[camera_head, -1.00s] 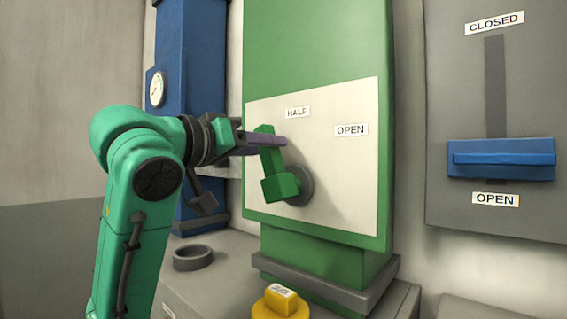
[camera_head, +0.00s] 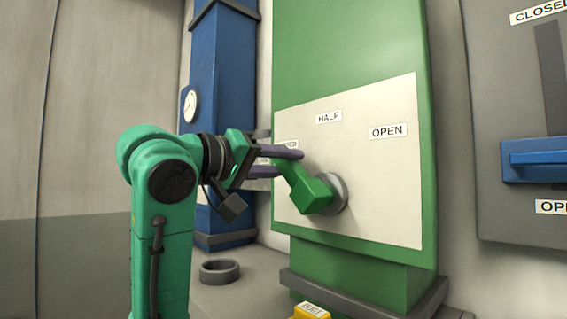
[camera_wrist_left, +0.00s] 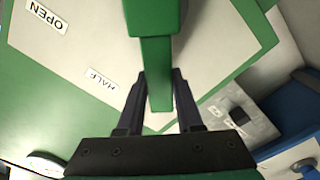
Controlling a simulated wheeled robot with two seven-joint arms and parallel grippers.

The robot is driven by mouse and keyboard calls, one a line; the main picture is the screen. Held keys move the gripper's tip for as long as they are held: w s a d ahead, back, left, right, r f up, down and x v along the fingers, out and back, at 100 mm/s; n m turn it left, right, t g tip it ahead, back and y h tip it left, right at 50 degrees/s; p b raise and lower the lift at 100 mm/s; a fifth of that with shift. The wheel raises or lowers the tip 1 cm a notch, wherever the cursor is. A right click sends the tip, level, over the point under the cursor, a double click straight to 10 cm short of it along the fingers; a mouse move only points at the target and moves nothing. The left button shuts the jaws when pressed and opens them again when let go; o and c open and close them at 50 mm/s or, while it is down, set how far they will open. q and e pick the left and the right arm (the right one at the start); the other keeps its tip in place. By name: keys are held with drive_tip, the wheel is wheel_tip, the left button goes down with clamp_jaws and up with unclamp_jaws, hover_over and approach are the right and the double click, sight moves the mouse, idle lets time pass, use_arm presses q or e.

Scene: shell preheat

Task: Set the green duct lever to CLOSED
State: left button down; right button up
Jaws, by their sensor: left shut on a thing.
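The green duct lever (camera_head: 307,191) is mounted on a round grey hub (camera_head: 341,194) on the pale dial plate (camera_head: 380,204). It points up and left, below and left of the HALF label (camera_head: 329,118), toward a label (camera_head: 288,145) largely hidden by my gripper. The OPEN label (camera_head: 388,132) is at the right. My left gripper (camera_head: 291,163) is shut on the lever's outer end, one dark finger on each side. In the left wrist view, the lever (camera_wrist_left: 157,62) lies between the fingers (camera_wrist_left: 159,75). My right gripper is out of view.
A blue duct with a gauge (camera_head: 190,105) stands behind my left arm. A grey panel with a blue slider (camera_head: 537,160) is at the right. A dark ring (camera_head: 220,271) and a yellow object (camera_head: 310,312) are low in front.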

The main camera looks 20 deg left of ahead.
use_arm(q)
drive_tip(key=shift+w+f, duration=0.1)
drive_tip(key=shift+f, duration=0.05)
drive_tip(key=c, duration=0.7)
unclamp_jaws()
drive_tip(key=shift+d, duration=0.1)
drive_tip(key=shift+o, duration=0.7)
drive_tip(key=shift+w+d, duration=0.1)
drive_tip(key=shift+w, duration=0.2)
drive_tip(key=b+v, duration=0.5)
drive_tip(key=v, duration=0.9)
drive_tip(key=shift+s, duration=0.35)
drive_tip(key=shift+w, duration=0.1)
